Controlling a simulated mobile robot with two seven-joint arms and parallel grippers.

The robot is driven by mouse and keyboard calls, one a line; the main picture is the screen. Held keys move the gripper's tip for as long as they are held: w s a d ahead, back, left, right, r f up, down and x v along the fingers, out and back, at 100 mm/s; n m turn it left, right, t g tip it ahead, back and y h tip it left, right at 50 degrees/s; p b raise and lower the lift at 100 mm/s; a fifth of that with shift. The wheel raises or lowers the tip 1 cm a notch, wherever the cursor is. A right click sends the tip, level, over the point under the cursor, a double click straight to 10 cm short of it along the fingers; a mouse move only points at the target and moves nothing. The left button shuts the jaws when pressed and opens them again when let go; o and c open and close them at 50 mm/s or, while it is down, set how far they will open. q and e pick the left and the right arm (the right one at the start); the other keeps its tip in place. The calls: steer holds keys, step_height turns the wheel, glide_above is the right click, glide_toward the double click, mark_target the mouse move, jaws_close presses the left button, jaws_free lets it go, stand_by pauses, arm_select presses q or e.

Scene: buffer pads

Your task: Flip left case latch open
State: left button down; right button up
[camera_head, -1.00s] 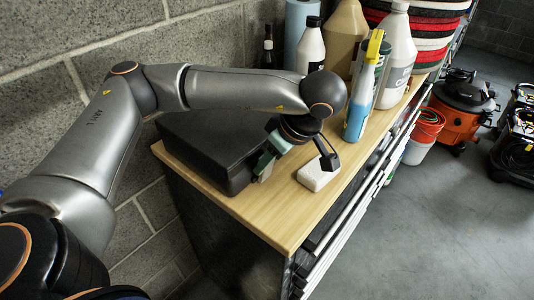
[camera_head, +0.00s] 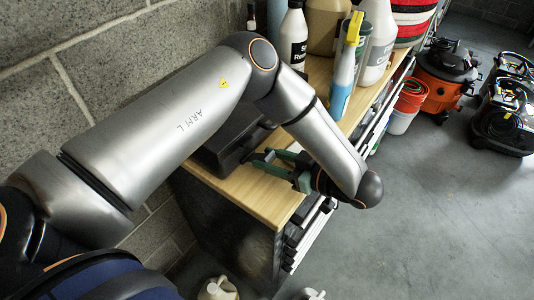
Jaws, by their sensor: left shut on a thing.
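The black case (camera_head: 217,154) lies on the wooden bench top against the wall, partly hidden behind my left arm. My left gripper (camera_head: 254,157) reaches in from the right with its dark fingers at the case's front side. It is shut on a small part there, apparently the case latch, which is too small and covered to make out. Whether the latch is up or down cannot be told. My right gripper is not in view.
A blue spray bottle with yellow top (camera_head: 345,70), a white bottle (camera_head: 292,38) and jugs stand at the back of the bench top (camera_head: 262,198). An orange vacuum (camera_head: 445,75) and red bucket (camera_head: 408,100) stand on the floor at right.

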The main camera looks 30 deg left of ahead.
arm_select(q)
steer(key=shift+d+f+y, duration=0.15)
steer(key=shift+f+y, duration=0.1)
steer(key=shift+y, duration=0.15)
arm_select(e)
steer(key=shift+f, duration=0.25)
arm_select(q)
steer(key=c, duration=0.7)
jaws_free()
steer(key=shift+d, duration=0.1)
